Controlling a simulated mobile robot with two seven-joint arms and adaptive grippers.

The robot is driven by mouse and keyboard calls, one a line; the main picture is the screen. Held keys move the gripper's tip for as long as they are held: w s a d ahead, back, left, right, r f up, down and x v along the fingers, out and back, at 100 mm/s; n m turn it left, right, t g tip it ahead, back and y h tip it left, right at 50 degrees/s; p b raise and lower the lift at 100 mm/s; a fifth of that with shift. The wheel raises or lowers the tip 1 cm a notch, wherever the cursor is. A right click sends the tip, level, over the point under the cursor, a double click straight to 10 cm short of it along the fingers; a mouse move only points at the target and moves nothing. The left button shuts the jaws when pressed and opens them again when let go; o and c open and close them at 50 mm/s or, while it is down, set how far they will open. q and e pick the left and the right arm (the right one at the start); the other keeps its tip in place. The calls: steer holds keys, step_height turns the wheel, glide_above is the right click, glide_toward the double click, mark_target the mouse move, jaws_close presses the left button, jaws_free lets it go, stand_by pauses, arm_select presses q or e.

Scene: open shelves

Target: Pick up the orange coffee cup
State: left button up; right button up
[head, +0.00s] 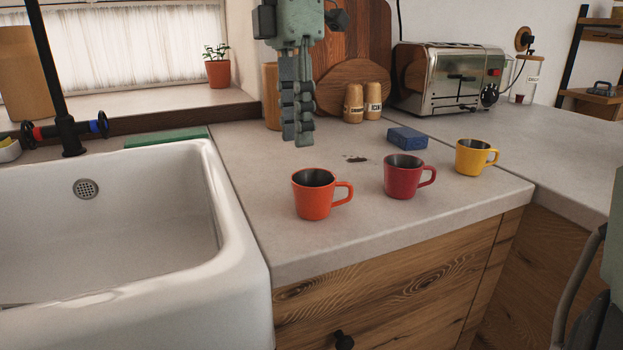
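The orange coffee cup (316,195) stands upright on the grey counter, right of the sink, with its handle to the right.
A red cup (403,178) and a yellow cup (471,158) stand to the right. A blue sponge (407,138), two wooden shakers (354,103) and a toaster (452,80) are behind. The white sink (236,225) is left. Counter around the orange cup is clear.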

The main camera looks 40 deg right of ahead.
mark_target(304, 175)
steer(key=f, duration=0.3)
steer(key=s+f, duration=0.1)
steer(key=f, duration=0.3)
steer(key=shift+s+f, duration=0.2)
steer(key=shift+f, duration=0.05)
steer(key=shift+d, duration=0.1)
jaws_close()
